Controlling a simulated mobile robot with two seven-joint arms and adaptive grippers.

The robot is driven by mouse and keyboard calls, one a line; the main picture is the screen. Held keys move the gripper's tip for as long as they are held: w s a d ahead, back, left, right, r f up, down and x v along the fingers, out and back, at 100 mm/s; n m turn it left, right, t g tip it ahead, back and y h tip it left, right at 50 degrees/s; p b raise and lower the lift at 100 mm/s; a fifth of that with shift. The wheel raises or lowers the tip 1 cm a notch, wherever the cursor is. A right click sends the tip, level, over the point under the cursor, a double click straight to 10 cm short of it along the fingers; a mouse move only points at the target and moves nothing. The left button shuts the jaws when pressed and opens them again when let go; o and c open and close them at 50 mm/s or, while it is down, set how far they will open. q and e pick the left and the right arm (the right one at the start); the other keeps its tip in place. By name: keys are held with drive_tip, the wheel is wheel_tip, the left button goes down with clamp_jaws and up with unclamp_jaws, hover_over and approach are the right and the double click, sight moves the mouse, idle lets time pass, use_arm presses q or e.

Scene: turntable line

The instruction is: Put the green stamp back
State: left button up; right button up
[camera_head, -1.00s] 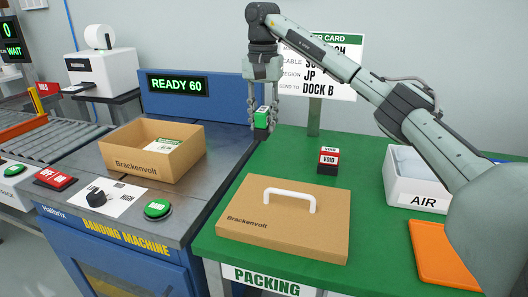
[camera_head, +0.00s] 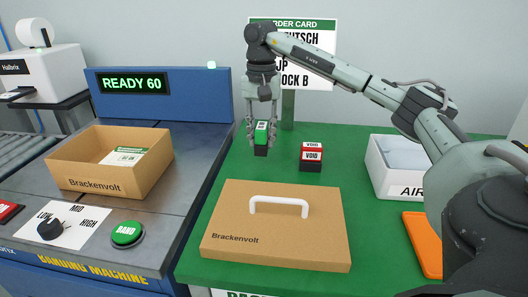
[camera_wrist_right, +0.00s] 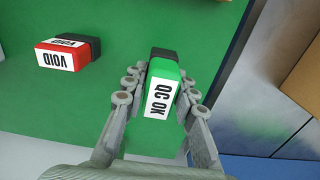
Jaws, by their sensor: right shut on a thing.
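The green stamp (camera_head: 262,131) has a dark base and sits between the fingers of my right gripper (camera_head: 264,146). In the right wrist view the stamp (camera_wrist_right: 160,92) shows a white "QC OK" label, and the right gripper's fingers (camera_wrist_right: 158,105) are closed on both its sides. It is over the back left part of the green packing table (camera_head: 221,187), left of the red stamp. I cannot tell whether its base touches the table. My left gripper is not in view.
A red VOID stamp (camera_head: 312,153) stands to the right, also in the wrist view (camera_wrist_right: 65,54). A cardboard lid (camera_head: 275,235) with a white handle lies in front. An open Brackenvolt box (camera_head: 95,183) is on the banding machine. A white AIR bin (camera_head: 393,185) stands right.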

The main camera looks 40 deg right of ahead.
sight(264, 151)
drive_tip(key=shift+s+d+f, duration=0.2)
drive_tip(key=shift+s+f, duration=0.05)
drive_tip(key=shift+f, duration=0.15)
wheel_tip(264, 151, down, 3)
drive_tip(key=shift+f, duration=0.3)
drive_tip(key=shift+f, duration=0.1)
drive_tip(key=o, duration=0.9)
drive_tip(key=shift+o, duration=0.2)
